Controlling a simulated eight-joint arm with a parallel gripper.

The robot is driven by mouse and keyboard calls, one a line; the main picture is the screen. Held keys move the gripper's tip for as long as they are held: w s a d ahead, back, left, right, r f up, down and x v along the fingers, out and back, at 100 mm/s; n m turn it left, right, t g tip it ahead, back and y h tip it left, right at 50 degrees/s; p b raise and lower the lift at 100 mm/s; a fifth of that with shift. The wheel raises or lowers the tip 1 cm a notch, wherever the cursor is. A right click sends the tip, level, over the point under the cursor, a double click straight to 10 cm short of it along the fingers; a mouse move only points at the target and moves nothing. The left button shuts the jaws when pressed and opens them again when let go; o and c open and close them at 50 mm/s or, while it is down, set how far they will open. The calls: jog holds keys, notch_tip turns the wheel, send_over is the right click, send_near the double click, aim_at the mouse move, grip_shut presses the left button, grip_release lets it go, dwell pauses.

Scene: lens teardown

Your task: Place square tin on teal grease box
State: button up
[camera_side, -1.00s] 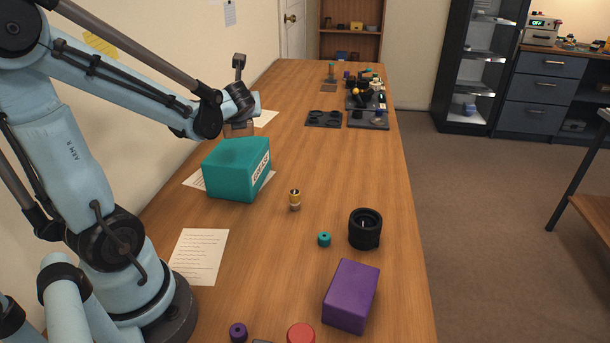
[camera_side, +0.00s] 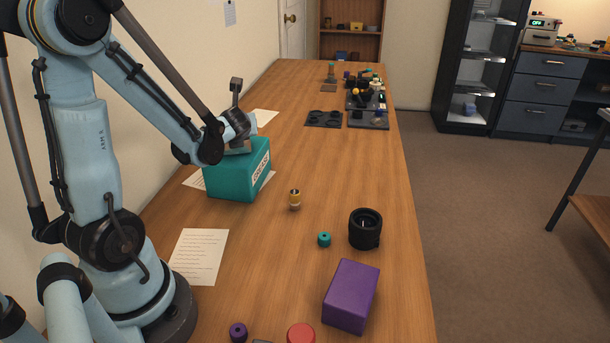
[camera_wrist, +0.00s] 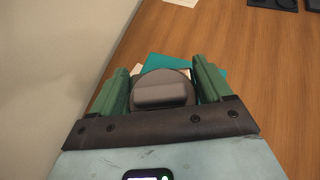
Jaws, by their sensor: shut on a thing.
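The teal grease box (camera_side: 232,182) stands on the bench in the side view, to the right of my arm, with a white label on its right face. Part of its teal top shows beyond the fingers in the wrist view (camera_wrist: 172,60). My gripper (camera_side: 238,148) is over the top of the box. In the wrist view its green fingers (camera_wrist: 160,72) are shut on a grey-brown thing (camera_wrist: 160,92), apparently the square tin. Its shape is partly hidden. It appears low over the box top, but I cannot tell whether it touches.
A small brass cylinder (camera_side: 295,199), a teal ring (camera_side: 324,240), a black lens barrel (camera_side: 365,230) and a purple box (camera_side: 351,296) stand nearer the camera. A dark tray (camera_side: 323,119) lies farther back.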

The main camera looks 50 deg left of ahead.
jog(key=shift+f, duration=0.1)
jog(key=o, duration=1.1)
jog(key=shift+c, duration=0.2)
jog(key=shift+d+r, duration=0.15)
jog(key=shift+r, duration=0.1)
jog(key=v, duration=1.1)
jog(key=w+d+f+n+t+h, duration=0.1)
jog(key=d+f+n+t+h, duration=0.1)
jog(key=d+n+h, duration=0.9)
jog(key=shift+d+f+n+t, duration=0.4)
jog(key=shift+d+f+n, duration=0.3)
jog(key=shift+d+n, duration=4.25)
